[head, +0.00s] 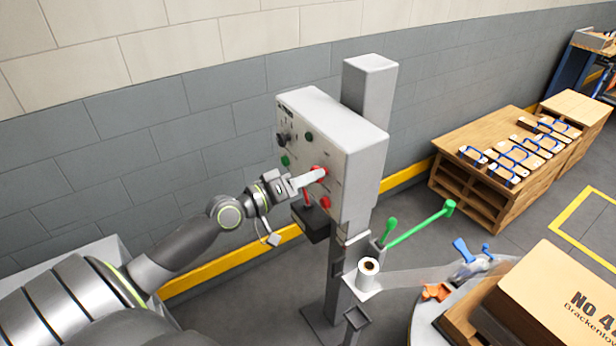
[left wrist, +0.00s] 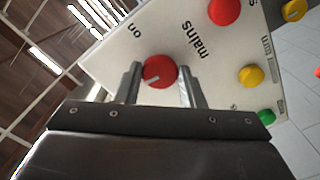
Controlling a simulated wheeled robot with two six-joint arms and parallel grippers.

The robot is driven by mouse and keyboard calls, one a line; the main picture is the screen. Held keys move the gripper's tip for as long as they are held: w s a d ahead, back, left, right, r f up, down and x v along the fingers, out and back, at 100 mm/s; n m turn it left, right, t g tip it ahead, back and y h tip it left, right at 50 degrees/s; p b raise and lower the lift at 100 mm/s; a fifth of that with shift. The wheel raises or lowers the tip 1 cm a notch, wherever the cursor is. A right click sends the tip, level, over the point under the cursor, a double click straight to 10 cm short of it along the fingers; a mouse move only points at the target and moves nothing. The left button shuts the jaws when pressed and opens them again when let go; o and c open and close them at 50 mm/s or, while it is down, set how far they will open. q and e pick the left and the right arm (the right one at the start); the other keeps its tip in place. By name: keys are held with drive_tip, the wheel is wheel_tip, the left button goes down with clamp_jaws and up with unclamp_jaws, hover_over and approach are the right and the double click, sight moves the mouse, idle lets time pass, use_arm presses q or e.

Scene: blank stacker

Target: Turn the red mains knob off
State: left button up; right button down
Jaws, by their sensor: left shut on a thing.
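The red mains knob (left wrist: 159,72) is on the white face of a control box (head: 349,150). In the left wrist view it sits between the two fingers of my left gripper (left wrist: 160,84), which is shut on it. A pale mark on the knob slants towards its lower left. The word "mains" is printed to the right of the knob, and "on" is printed at its upper left. In the head view my left gripper (head: 306,180) reaches the box face, and its fingers partly hide the red knob there. My right gripper is not in view.
Other buttons sit close by: a larger red one (left wrist: 224,10), a yellow one (left wrist: 251,76) and a green one (left wrist: 265,117). A cardboard box (head: 560,300) stands at the lower right.

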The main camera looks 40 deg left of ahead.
use_arm(q)
drive_tip(key=shift+n, duration=0.7)
drive_tip(key=o, duration=1)
drive_tip(key=shift+b+v, duration=1.35)
drive_tip(key=shift+v, duration=7.4)
